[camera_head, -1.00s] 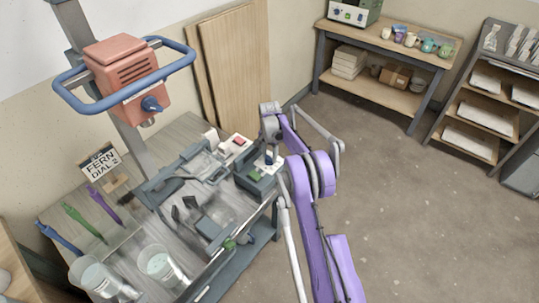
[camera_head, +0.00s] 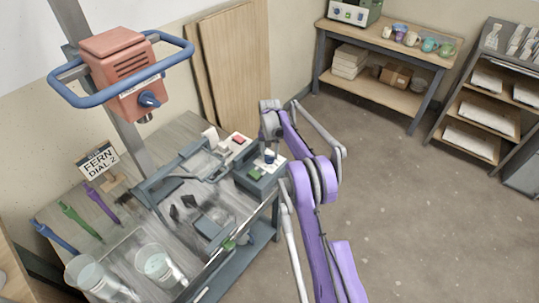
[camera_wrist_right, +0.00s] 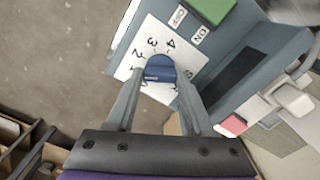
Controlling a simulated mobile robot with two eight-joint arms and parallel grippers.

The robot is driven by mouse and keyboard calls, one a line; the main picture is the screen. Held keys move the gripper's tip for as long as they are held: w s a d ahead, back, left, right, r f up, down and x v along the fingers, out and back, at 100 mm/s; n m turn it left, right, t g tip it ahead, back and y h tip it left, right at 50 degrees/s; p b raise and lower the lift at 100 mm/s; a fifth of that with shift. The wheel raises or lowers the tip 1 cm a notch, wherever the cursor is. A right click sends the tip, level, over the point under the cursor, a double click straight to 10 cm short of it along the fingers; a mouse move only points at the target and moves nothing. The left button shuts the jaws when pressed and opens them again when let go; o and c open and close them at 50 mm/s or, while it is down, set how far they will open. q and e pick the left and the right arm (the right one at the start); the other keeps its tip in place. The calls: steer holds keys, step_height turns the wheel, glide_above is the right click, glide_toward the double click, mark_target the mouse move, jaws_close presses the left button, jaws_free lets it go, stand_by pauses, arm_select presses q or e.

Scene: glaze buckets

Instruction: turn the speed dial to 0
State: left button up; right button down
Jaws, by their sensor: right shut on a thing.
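The speed dial is a blue knob (camera_wrist_right: 160,68) on a white plate with printed numbers, 2, 3 and 4 being readable, in the right wrist view. My right gripper (camera_wrist_right: 160,82) is shut on the knob, one finger on each side. Which number the knob points at I cannot tell. In the head view the dial (camera_head: 270,155) sits on top of the grey control box (camera_head: 262,180) at the bench's right end, below the end of my right arm. A green switch (camera_wrist_right: 212,10) marked OFF and ON is beside the dial plate. My left gripper is not in view.
A red mixer head (camera_head: 122,72) with a blue guard ring stands over the bench. A sign (camera_head: 98,160) reads "FERN DIAL 2". Clear buckets (camera_head: 158,266) and coloured tools (camera_head: 80,220) are at the left. The floor at right is open before the shelves (camera_head: 390,50).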

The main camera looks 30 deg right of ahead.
mark_target(269, 156)
steer(key=n+b, duration=0.1)
steer(key=n, duration=0.4)
steer(key=shift+n, duration=2.6)
steer(key=shift+c, duration=1.4)
jaws_free()
step_height(269, 156, up, 11)
